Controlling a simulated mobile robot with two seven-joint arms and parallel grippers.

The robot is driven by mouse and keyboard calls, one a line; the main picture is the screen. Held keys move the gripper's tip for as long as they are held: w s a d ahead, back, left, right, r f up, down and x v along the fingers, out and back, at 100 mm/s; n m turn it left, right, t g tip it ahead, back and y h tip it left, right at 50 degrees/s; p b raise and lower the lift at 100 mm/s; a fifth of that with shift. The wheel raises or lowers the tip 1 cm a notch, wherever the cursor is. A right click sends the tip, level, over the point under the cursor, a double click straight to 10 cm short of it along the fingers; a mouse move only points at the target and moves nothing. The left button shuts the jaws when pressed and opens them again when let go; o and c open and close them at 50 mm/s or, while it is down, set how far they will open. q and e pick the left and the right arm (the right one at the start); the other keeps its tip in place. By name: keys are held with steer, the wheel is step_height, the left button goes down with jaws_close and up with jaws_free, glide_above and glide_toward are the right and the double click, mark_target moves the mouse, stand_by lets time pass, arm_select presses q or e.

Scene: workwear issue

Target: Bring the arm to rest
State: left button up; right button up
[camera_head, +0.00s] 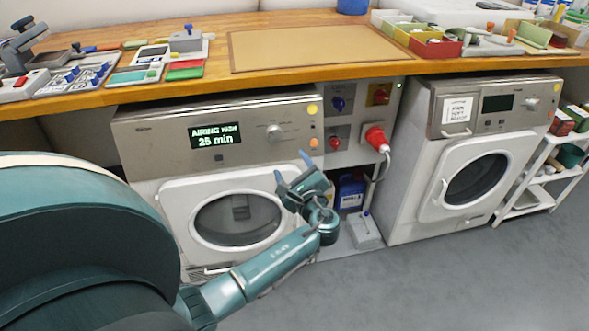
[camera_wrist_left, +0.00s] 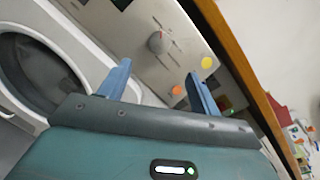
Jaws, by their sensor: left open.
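My left gripper (camera_head: 291,168) is open and empty. In the head view it is raised in front of the right side of the left washer (camera_head: 170,151), below its control panel. In the left wrist view its two blue fingers (camera_wrist_left: 160,82) stand apart with nothing between them. Beyond them are the washer's knob (camera_wrist_left: 157,42), a yellow dot and an orange dot. The left washer's display (camera_head: 215,135) reads "AIRING" and "25 min", and its round door (camera_head: 237,218) looks shut. My right gripper is not in either view.
A wooden counter (camera_head: 330,76) above holds a tan mat (camera_head: 310,47), trays and small tools. A second washer (camera_head: 470,155) stands to the right, with a white shelf (camera_head: 535,185) beside it. Between the washers are a red plug (camera_head: 376,138) and a blue container (camera_head: 350,190). Grey floor (camera_head: 430,280) is clear in front.

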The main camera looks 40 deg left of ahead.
arm_select(q)
steer(key=shift+s+d, duration=0.1)
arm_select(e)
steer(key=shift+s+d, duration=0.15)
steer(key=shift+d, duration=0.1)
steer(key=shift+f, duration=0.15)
arm_select(q)
steer(key=s+d+f+n+t+h, duration=0.1)
steer(key=s+d+f+n+h, duration=0.4)
steer(key=s+d+f+h, duration=0.6)
steer(key=s+d+r+n+h, duration=0.4)
steer(key=s+d+n+h, duration=0.15)
steer(key=d, duration=0.35)
steer(key=s+d+r+n+h+p, duration=0.1)
steer(key=s+d+r+n+p, duration=0.2)
steer(key=r+p, duration=0.7)
steer(key=s+n+p, duration=0.1)
steer(key=s+p, duration=0.1)
steer(key=p, duration=0.4)
steer(key=shift+s+r+h, duration=0.15)
steer(key=shift+r+h, duration=0.15)
steer(key=shift+h, duration=0.05)
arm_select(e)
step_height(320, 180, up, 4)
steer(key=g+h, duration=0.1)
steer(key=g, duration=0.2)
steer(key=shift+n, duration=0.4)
